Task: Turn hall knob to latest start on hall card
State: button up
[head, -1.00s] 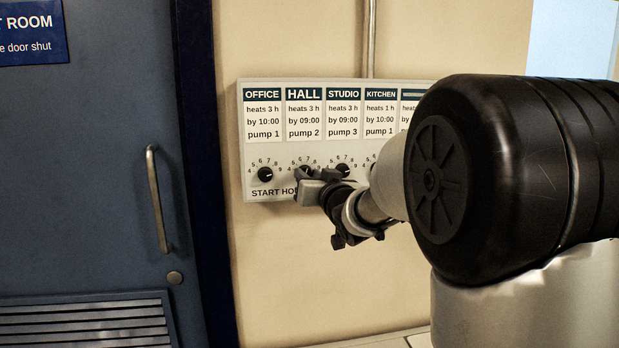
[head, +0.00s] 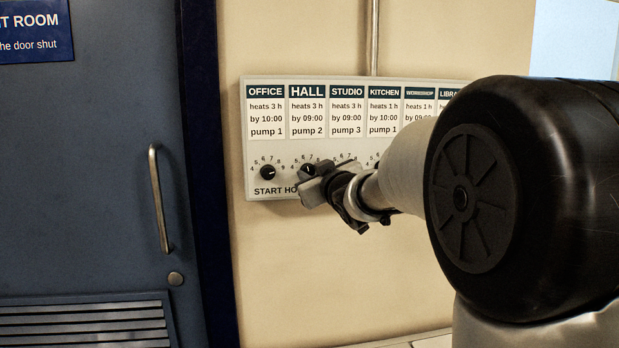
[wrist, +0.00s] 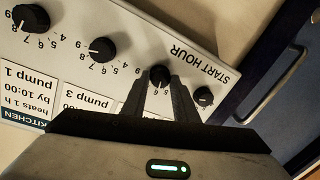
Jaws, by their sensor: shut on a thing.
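The hall knob (head: 308,169) is a small black dial under the HALL card (head: 307,112) on the wall panel. In the wrist view, which is upside down, the gripper fingers (wrist: 165,88) are shut around the hall knob (wrist: 160,76), one on each side. The knob's white mark appears to point near the 6, but some of its scale is hidden by the fingers.
The office knob (head: 267,172) is close on the left. The studio knob (wrist: 102,49) and kitchen knob (wrist: 30,18) show in the wrist view. A blue door with a handle (head: 159,199) stands left of the panel (head: 354,81).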

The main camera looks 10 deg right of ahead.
dwell(0.4)
jog(key=o, duration=1.1)
jog(key=shift+c, duration=0.2)
jog(key=s+d+r+p, duration=0.1)
jog(key=s+d+p, duration=0.1)
jog(key=s, duration=1.5)
jog(key=shift+s, duration=0.15)
jog(key=shift+r, duration=0.1)
